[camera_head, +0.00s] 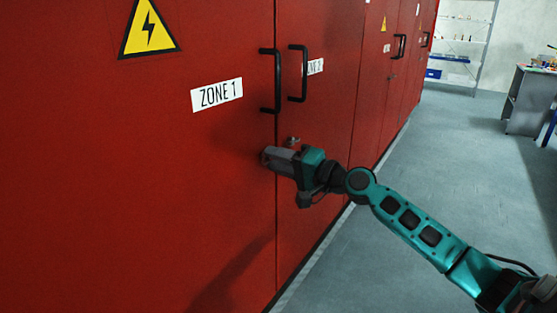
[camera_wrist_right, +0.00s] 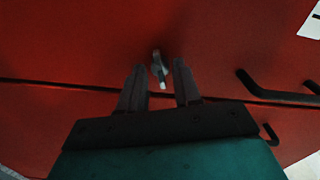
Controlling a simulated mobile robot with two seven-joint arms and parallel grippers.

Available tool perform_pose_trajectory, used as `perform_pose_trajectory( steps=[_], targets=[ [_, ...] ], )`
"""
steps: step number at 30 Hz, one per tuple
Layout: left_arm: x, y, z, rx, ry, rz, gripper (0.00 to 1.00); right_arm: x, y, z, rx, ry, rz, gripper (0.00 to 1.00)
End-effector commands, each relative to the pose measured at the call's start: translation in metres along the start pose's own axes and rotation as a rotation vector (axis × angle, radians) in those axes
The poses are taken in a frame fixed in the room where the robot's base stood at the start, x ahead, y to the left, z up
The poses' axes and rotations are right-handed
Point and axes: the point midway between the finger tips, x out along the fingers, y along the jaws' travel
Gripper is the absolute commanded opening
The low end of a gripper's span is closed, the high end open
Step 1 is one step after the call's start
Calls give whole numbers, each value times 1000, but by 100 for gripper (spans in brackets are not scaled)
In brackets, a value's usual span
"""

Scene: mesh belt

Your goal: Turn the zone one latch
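The red zone one door carries a white "ZONE 1" label (camera_head: 216,95). The zone one latch (camera_wrist_right: 159,66) is a small metal piece on that door, in the right wrist view just above the dark door seam. My right gripper (camera_wrist_right: 157,77) is open, with one finger on each side of the latch; I cannot tell whether either finger touches it. In the head view my right gripper (camera_head: 266,156) is at the door below the black handles and hides the zone one latch. My left gripper is in neither view.
A black zone one handle (camera_head: 277,82) and a zone two handle (camera_head: 298,74) stick out above my gripper. Another small metal latch (camera_head: 292,141) shows just above my gripper on the neighbouring door. Grey floor (camera_head: 430,170) is clear at right, with a workbench (camera_head: 530,98) beyond.

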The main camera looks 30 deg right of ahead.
Motion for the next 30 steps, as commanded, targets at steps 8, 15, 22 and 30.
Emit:
perform_pose_trajectory(
  steps=[8, 15, 22, 30],
  targets=[
    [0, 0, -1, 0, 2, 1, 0, 0, 0, 0, 0, 0, 0, 17],
    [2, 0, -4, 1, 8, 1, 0, 0, 0, 0, 1, 0, 0, 0],
    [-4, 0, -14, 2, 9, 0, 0, 0, -3, -1, 115, 1, 0, 0],
    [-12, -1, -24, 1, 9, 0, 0, 0, 0, -1, 325, 1, 1, 0]
  ],
)
